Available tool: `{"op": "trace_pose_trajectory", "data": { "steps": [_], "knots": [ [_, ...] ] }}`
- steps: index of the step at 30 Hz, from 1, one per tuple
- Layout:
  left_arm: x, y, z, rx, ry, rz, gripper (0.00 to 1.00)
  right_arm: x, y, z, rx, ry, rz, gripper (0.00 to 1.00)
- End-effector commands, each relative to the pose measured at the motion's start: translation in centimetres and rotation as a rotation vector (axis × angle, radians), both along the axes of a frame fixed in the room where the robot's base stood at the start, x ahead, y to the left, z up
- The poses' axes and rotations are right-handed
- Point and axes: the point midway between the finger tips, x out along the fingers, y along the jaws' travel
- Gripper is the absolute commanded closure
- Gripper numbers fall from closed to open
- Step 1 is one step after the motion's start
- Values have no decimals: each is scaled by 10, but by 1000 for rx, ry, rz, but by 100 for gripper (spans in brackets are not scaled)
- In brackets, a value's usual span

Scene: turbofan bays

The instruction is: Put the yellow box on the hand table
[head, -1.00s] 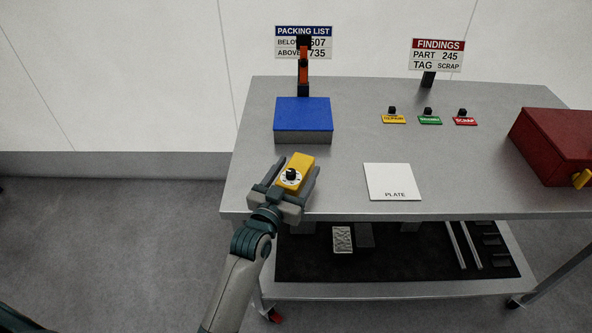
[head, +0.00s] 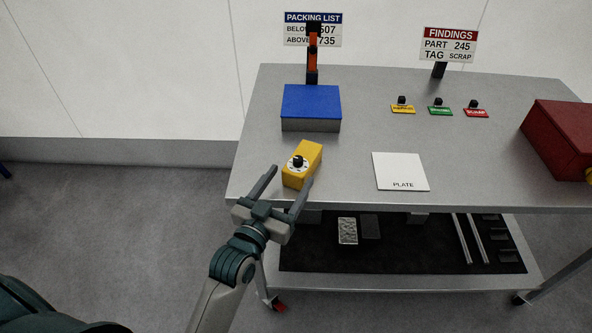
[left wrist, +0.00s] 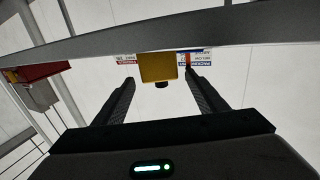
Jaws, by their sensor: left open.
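The yellow box (head: 303,166) stands on the grey table (head: 354,135) near its front left edge, with a white dial and black knob on it. My left gripper (head: 285,181) is open and empty, just in front of the box and apart from it. In the left wrist view, the yellow box (left wrist: 157,67) shows beyond and between the two open fingers (left wrist: 164,88). My right gripper is in neither view.
A blue-topped box (head: 311,104) stands behind the yellow box. A white plate (head: 400,172) lies to the right. Three coloured tags (head: 439,110) and a red box (head: 562,140) are farther right. A lower shelf (head: 400,284) holds several parts.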

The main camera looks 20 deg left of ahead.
Motion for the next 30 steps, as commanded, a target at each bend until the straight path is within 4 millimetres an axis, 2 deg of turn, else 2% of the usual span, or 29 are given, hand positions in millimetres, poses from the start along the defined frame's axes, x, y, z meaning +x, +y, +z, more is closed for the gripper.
{"op": "trace_pose_trajectory", "data": {
  "steps": [3,9,23,26,30],
  "knots": [
    [-16,2,-2,1,1,0,34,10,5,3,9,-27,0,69],
    [-29,3,0,0,0,0,34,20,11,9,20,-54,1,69],
    [-30,3,0,-1,0,0,34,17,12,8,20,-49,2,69],
    [-30,3,0,2,0,0,31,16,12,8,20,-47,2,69],
    [-31,4,-1,69,0,0,31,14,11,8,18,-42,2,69]
  ]
}}
